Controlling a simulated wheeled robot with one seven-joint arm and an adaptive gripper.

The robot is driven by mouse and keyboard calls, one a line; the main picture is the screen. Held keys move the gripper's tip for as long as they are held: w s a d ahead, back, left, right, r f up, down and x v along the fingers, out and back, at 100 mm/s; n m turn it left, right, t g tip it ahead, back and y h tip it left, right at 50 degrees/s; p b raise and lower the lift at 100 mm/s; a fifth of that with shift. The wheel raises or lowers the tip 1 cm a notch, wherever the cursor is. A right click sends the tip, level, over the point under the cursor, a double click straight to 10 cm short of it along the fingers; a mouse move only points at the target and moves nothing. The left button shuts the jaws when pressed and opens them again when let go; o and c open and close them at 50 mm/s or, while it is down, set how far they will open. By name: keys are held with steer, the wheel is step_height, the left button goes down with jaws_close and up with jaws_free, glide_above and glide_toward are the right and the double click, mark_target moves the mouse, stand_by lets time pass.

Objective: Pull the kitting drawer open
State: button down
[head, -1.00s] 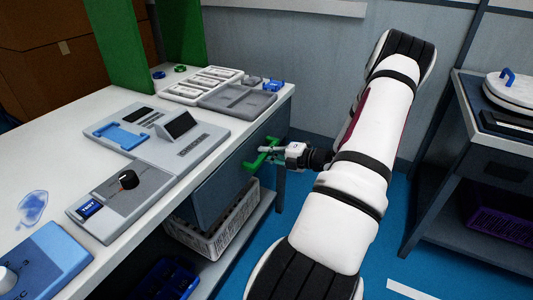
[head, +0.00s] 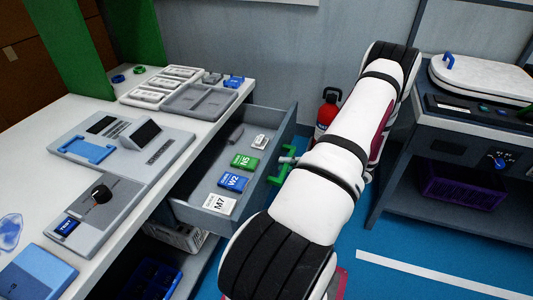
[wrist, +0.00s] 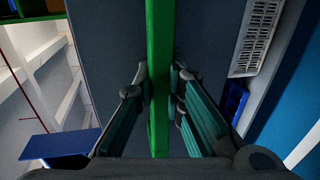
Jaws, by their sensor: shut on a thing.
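The kitting drawer (head: 214,181) is grey and stands pulled out from under the white workbench. Inside it lie a green block marked N5 (head: 244,161), a blue block marked W2 (head: 232,183), a white block marked M7 (head: 219,204) and small grey and white pieces toward the back. Its green handle (head: 277,174) is on the front. In the wrist view, my gripper (wrist: 160,88) is shut on the green handle (wrist: 159,60), with one finger pad on each side. In the head view, my arm hides most of the gripper.
The workbench (head: 133,182) carries a device panel, a knob unit and grey trays. A white basket (head: 175,236) sits on the shelf below. A red extinguisher (head: 326,112) stands behind my arm. A dark cart (head: 450,140) is at right; blue floor lies between.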

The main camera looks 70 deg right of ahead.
steer(key=f+p+v, duration=0.1)
steer(key=f+v, duration=0.1)
steer(key=v, duration=0.9)
steer(key=shift+s+f, duration=0.2)
steer(key=shift+s, duration=0.25)
steer(key=shift+d, duration=0.1)
steer(key=c, duration=1.7)
jaws_free()
steer(key=shift+o, duration=0.2)
steer(key=shift+s, duration=0.1)
steer(key=v, duration=1.1)
steer(key=shift+s, duration=0.35)
steer(key=shift+d+r, duration=0.15)
